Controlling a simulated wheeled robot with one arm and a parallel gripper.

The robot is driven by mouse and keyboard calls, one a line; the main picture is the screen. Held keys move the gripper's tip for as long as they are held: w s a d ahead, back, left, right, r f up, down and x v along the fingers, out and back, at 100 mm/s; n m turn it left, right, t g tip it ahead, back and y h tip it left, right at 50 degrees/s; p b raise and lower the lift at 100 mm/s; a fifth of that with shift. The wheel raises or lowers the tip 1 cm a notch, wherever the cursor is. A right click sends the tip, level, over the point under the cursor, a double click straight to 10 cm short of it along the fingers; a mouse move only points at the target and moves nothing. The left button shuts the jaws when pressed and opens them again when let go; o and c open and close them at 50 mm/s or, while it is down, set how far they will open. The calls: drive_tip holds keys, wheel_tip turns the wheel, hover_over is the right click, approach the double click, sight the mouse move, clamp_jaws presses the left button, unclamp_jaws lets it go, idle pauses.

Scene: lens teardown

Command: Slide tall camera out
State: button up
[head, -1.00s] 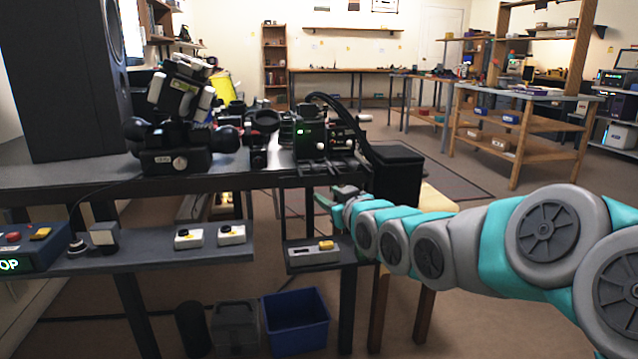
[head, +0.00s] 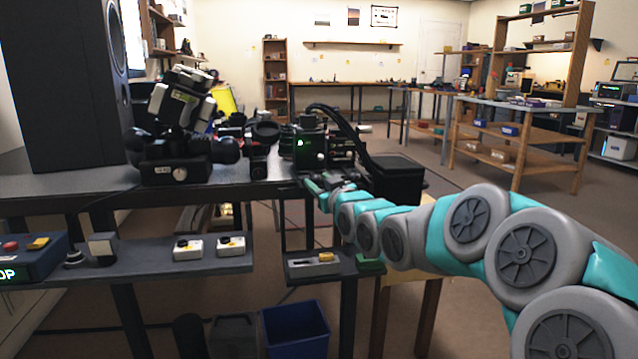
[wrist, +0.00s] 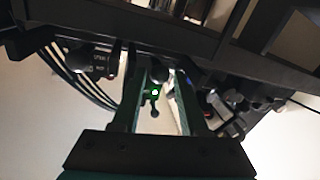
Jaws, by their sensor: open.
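Several dark camera-like devices stand on the dark table (head: 90,185); I cannot tell for sure which is the tall camera. One black device (head: 308,145) with a small green light stands at the table's right part, with a black cable arching from it. A taller device with pale blocks (head: 182,105) stands tilted on a black base to the left. My gripper (head: 316,188) is at the table's front edge, just below the black device. In the wrist view, my gripper (wrist: 160,80) is open, and a dark knob-like part and a green light show between its fingers. I see no contact.
A lower shelf (head: 150,262) holds small white switch boxes (head: 231,246). A smaller ledge with a slider box (head: 312,264) sits below my gripper. A blue bin (head: 296,330) is on the floor. A large black box (head: 395,178) stands right of the device.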

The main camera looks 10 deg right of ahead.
clamp_jaws()
idle(0.4)
idle(1.1)
